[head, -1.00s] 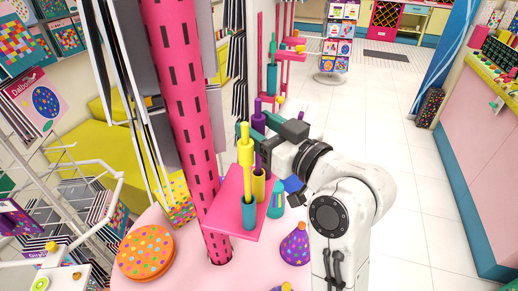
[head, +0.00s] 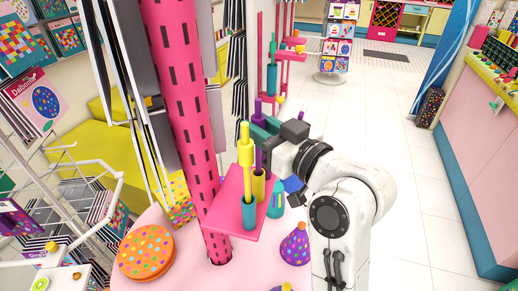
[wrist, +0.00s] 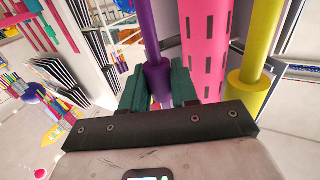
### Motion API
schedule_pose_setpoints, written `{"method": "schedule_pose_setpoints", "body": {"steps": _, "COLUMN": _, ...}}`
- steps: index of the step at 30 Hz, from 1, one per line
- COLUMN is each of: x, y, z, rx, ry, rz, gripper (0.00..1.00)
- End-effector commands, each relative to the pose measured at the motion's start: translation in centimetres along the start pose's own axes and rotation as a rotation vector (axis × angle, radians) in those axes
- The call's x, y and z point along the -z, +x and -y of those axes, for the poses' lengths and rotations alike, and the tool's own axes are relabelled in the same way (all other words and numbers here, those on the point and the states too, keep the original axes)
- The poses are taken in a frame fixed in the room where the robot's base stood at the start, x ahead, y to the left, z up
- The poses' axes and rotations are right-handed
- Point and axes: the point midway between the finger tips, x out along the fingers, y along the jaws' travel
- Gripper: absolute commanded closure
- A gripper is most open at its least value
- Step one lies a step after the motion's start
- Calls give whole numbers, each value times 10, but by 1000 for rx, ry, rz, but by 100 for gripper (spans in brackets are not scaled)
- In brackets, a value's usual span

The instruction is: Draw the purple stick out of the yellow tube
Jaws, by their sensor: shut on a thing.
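The purple stick (head: 258,158) stands upright in the yellow tube (head: 258,187) on a pink shelf. In the wrist view the purple stick (wrist: 143,25) runs down between the teal fingers, with its thicker collar (wrist: 158,82) there. My gripper (head: 262,127) reaches in from the right, with its fingers shut on the purple stick above the tube. It also shows in the wrist view (wrist: 158,90). The stick's lower end is hidden inside the tube.
A yellow stick (head: 246,155) stands in a teal tube (head: 249,214) just in front of the purple one. The pink shelf (head: 228,204) joins a thick pink post (head: 184,110) on the left. Open floor lies to the right.

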Motion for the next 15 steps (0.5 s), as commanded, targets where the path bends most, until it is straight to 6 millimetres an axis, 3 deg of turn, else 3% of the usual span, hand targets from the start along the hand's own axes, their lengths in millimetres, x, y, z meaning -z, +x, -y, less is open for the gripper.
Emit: {"method": "schedule_pose_setpoints", "body": {"steps": 15, "x": 9, "y": 0, "z": 0, "rx": 0, "ry": 0, "rz": -1, "gripper": 100}}
